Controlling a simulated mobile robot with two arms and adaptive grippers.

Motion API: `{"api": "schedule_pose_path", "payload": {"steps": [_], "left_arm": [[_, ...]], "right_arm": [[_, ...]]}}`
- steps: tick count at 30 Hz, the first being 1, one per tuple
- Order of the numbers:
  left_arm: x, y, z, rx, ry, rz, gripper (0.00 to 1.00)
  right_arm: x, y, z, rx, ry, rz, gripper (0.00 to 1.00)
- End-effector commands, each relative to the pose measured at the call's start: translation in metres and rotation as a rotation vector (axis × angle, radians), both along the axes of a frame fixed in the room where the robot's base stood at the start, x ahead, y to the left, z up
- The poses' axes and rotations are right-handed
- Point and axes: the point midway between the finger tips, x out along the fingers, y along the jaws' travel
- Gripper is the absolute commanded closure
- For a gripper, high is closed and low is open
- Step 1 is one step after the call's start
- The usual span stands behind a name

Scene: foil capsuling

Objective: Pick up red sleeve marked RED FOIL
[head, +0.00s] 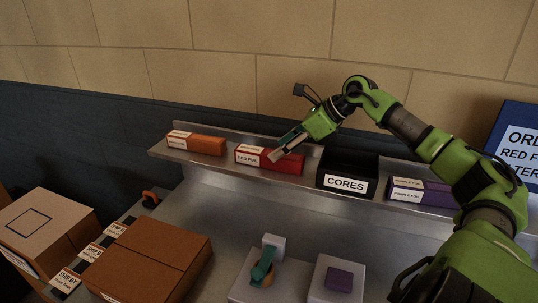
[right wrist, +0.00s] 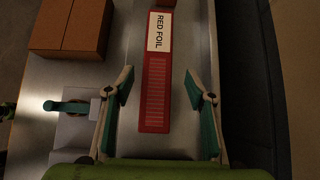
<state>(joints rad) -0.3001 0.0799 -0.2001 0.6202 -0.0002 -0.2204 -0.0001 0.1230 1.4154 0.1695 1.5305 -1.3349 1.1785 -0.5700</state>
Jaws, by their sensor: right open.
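The red sleeve (head: 283,162) with a white label reading RED FOIL lies on the metal shelf (head: 205,160), between an orange sleeve and a black box. In the right wrist view the red sleeve (right wrist: 155,90) lies lengthwise between the two open fingers of the right gripper (right wrist: 161,90), with a gap on both sides. I cannot tell how high the fingers are above it. My left gripper is not in view.
An orange sleeve (head: 205,146) lies left on the shelf. A black CORES box (head: 347,167) and purple sleeves (head: 437,194) stand to the right. A wall is close behind.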

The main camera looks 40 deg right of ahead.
Motion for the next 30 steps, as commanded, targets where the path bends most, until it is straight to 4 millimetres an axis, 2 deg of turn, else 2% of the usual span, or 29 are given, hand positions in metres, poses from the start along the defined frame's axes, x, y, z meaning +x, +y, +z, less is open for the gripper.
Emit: {"api": "schedule_pose_path", "payload": {"steps": [7,12,18,26,30], "left_arm": [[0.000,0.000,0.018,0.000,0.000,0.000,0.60],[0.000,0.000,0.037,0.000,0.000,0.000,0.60],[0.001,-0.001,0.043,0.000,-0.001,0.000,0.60],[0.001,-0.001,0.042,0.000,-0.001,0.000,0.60],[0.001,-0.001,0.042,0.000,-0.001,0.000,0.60]], "right_arm": [[0.008,0.007,-0.004,0.003,-0.002,0.001,0.50],[0.021,0.017,-0.017,0.004,-0.002,0.001,0.50],[0.032,0.021,-0.034,0.002,-0.001,0.000,0.50],[0.032,0.021,-0.037,0.000,0.000,0.000,0.50],[0.032,0.021,-0.037,0.000,0.000,0.000,0.84]]}}
